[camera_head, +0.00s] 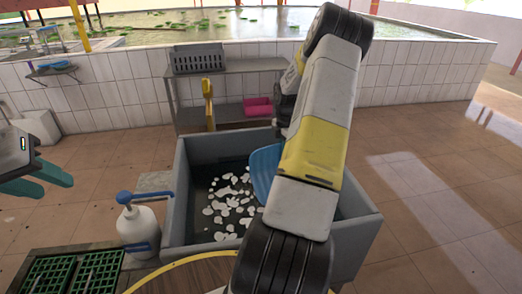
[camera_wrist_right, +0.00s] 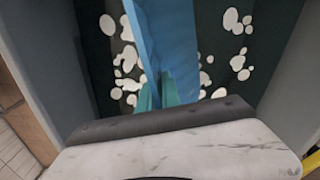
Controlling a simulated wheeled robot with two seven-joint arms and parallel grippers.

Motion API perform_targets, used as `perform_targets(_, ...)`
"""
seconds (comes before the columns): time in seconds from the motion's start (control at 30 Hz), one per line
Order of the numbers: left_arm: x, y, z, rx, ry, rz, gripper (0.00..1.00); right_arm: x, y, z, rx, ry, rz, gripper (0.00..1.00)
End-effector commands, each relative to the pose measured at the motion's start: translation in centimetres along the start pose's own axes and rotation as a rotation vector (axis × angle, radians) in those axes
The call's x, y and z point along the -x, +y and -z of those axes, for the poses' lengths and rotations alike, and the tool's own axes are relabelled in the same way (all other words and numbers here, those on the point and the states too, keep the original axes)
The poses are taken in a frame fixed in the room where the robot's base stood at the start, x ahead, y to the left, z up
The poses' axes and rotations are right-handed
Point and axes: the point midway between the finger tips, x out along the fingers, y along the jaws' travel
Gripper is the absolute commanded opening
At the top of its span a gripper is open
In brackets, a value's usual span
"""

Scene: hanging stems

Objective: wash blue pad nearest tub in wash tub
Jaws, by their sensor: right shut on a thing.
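The grey wash tub (camera_head: 177,205) stands in the middle of the head view, with dark water and white foam patches (camera_head: 228,200) in it. A blue pad (camera_head: 262,170) shows beside my right forearm, inside the tub's outline. In the right wrist view my right gripper (camera_wrist_right: 156,92) has its teal fingers shut on the blue pad (camera_wrist_right: 170,38), over the foamy water. I cannot tell how deep the pad reaches. My right arm hides the tub's right part and the right gripper in the head view. My left gripper (camera_head: 40,181) is open and empty at the far left.
A white pump bottle (camera_head: 138,225) with blue parts stands left of the tub. Green grids (camera_head: 70,272) lie at the front left. A shelf rack (camera_head: 225,127) with a grey crate (camera_head: 199,58) and a pink item (camera_head: 258,106) stands behind. Tiled floor is clear at right.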

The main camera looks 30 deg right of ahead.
Motion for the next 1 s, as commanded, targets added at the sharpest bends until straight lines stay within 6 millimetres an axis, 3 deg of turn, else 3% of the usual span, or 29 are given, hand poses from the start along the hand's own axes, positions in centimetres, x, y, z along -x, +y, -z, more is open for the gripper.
perform_targets(1.0,0.0,0.0,0.0,0.0,0.0,0.0,0.36,12.4,0.0,0.0,0.0,-0.001,-0.002,0.0)
